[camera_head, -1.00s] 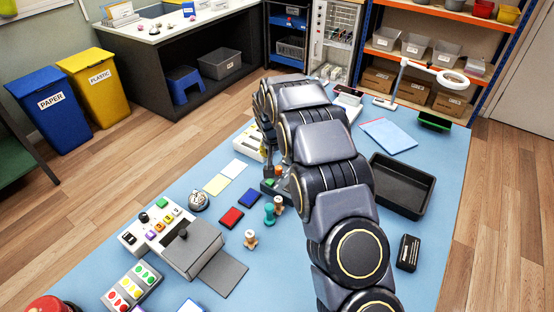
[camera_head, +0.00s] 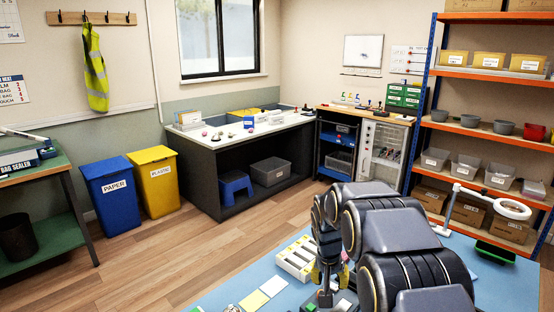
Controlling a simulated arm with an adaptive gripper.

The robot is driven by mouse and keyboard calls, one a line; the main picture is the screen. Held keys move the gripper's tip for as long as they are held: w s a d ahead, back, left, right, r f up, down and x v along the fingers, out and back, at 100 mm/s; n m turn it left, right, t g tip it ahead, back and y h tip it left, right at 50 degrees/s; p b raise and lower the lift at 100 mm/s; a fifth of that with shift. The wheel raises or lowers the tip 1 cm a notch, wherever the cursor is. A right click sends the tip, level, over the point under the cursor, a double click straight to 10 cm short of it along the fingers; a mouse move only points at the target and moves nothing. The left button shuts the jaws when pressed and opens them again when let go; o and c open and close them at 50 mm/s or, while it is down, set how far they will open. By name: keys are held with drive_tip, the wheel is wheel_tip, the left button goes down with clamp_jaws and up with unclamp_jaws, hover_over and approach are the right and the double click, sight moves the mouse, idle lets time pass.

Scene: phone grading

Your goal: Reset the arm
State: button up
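My arm reaches over the blue work table (camera_head: 215,297) from the lower right of the head view. My gripper (camera_head: 322,290) points down at the bottom of the picture, just right of the white slotted tray (camera_head: 297,258). Its fingers are small and partly hidden by the wrist, so I cannot tell whether they are open or shut. Something green and grey lies by the fingertips, and I cannot tell whether they touch it.
Pale yellow and white cards (camera_head: 263,293) lie left of the gripper. A white ring lamp (camera_head: 497,205) stands on the right of the table. Shelves with bins (camera_head: 487,130) rise behind it. Blue paper (camera_head: 112,195) and yellow plastic (camera_head: 158,182) bins stand on the floor at left.

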drive_tip(key=s+a+r+n+g, duration=0.1)
drive_tip(key=s+r, duration=0.3)
drive_tip(key=s, duration=1.5)
drive_tip(key=s+a+r+n+g+y, duration=0.1)
drive_tip(key=s+r, duration=0.4)
drive_tip(key=s, duration=1.3)
drive_tip(key=n+g, duration=0.1)
drive_tip(key=g, duration=0.1)
drive_tip(key=shift+s+a+r+n+g+y, duration=0.2)
drive_tip(key=shift+s+n+g+y, duration=0.1)
drive_tip(key=shift+s+n+g, duration=0.1)
